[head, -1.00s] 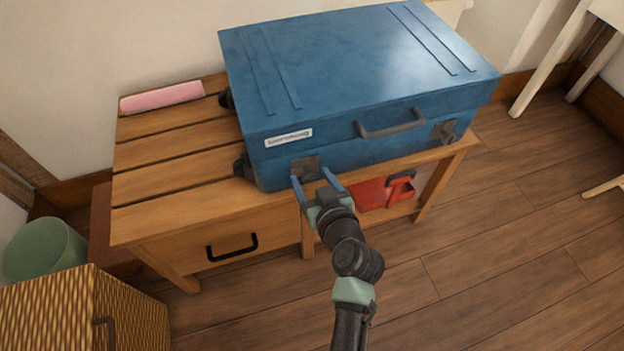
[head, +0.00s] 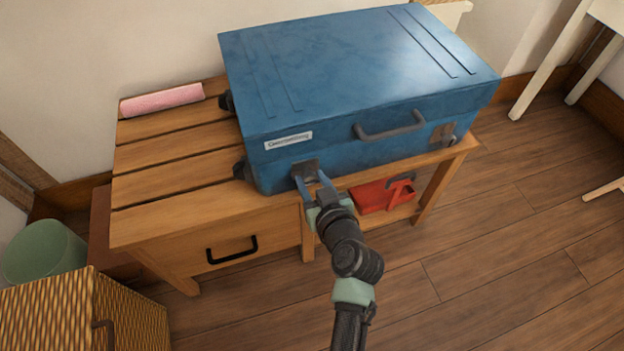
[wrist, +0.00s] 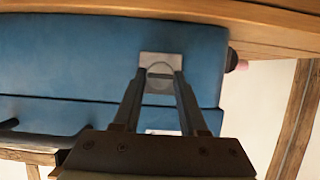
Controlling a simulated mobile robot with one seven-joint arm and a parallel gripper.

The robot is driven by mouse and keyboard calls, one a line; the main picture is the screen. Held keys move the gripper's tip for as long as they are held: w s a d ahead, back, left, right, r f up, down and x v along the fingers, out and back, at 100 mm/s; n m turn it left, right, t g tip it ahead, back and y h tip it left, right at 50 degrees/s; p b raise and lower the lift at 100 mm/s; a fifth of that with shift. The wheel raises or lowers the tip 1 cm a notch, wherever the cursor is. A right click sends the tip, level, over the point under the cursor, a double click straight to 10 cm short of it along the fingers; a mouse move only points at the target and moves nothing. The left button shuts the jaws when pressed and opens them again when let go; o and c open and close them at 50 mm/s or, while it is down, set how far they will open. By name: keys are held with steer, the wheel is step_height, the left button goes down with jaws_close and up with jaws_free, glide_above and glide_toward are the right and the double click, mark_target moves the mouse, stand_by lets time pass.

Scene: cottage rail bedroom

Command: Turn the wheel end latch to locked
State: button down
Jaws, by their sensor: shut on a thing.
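The blue suitcase (head: 350,80) lies flat on the slatted wooden bench, its wheels at the left end. The wheel end latch (head: 306,166) is a dark metal piece on the front face near the wheels. My gripper (head: 311,181) is at this latch, its two fingers shut on the latch's turning piece. In the wrist view, the fingertips (wrist: 160,77) are on either side of the rounded grey turning piece (wrist: 160,70), below a pale plate (wrist: 160,58). The fingers partly hide the latch, and I cannot tell its exact angle.
A second latch (head: 443,134) and a dark handle (head: 390,126) are on the suitcase front. The bench (head: 160,192) has a drawer and a red box (head: 382,194) below. A pink roll (head: 162,100) lies at its back left.

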steer(key=shift+f+m, duration=0.1)
steer(key=shift+m, duration=0.2)
steer(key=shift+d+f+m+g+y+b, duration=0.1)
steer(key=shift+d+m+g+y+b, duration=0.1)
steer(key=shift+m+y+b, duration=0.35)
steer(key=shift+d+m+g+y+b, duration=0.1)
steer(key=shift+m+g+y+b, duration=0.1)
steer(key=shift+m+y+b, duration=0.35)
steer(key=m+y+b, duration=0.1)
steer(key=m, duration=0.2)
steer(key=shift+w+f+y, duration=0.1)
steer(key=shift+y, duration=0.3)
steer(key=m+y+b, duration=0.1)
steer(key=m, duration=0.1)
steer(key=m+y+b, duration=0.1)
steer(key=shift+d+f+m+t, duration=0.15)
steer(key=shift+m+t, duration=0.15)
steer(key=shift+m, duration=0.1)
steer(key=shift+f+m+t+y+b, duration=0.1)
steer(key=shift+m+t+y+b, duration=0.5)
steer(key=shift+m, duration=1.3)
steer(key=shift+c, duration=2.4)
jaws_free()
